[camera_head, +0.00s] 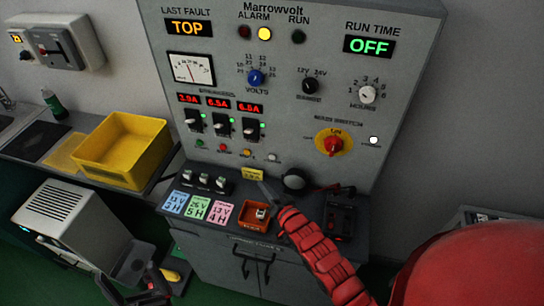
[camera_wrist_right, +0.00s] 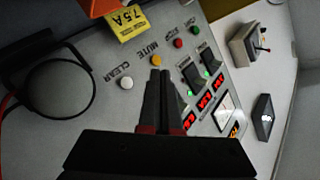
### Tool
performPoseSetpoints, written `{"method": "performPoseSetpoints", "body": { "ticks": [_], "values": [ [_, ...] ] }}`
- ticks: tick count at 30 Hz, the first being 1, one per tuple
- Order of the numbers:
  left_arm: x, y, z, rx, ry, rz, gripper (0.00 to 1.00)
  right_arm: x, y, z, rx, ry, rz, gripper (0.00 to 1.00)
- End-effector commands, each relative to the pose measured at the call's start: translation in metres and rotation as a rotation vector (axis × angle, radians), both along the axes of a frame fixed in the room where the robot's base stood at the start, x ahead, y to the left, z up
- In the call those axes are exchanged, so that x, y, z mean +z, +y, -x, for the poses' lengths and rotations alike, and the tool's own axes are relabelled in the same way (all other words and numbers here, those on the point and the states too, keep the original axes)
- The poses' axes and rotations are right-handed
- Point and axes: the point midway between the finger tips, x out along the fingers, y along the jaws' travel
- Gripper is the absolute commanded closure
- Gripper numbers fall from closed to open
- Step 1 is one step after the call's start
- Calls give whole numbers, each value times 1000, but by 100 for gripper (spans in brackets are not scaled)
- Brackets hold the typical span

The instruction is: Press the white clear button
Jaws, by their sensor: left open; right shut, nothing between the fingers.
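The white clear button (camera_head: 271,157) is at the right end of the row of small buttons low on the grey panel. My right gripper (camera_head: 263,186) is shut and empty in front of the panel, below the button row. In the right wrist view its fingertips (camera_wrist_right: 160,73) appear to the right of the clear button, just below the orange mute button (camera_wrist_right: 155,60); contact cannot be told. My left gripper (camera_head: 132,276) is open and empty at the lower left.
A yellow label (camera_head: 252,174) lies just below the buttons. A black round knob (camera_head: 294,180) stands to the right. An orange tray (camera_head: 252,222) and coloured cards are on the ledge. A yellow bin (camera_head: 120,148) stands at left.

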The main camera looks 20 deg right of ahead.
Motion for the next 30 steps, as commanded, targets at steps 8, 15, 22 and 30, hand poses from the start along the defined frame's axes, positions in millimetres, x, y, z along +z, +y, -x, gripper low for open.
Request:
{"method": "performPoseSetpoints", "body": {
  "ticks": [8,15,22,30],
  "values": [
    [-3,0,0,0,0,0,9,-1,-4,-7,4,-2,3,100],
    [-17,0,0,0,0,0,9,-4,-22,-34,3,-4,6,100],
    [-40,0,0,0,0,0,9,-7,-39,-59,2,-3,6,100],
    [-52,0,0,0,0,0,9,0,-48,-72,1,-6,2,100]
  ]
}}
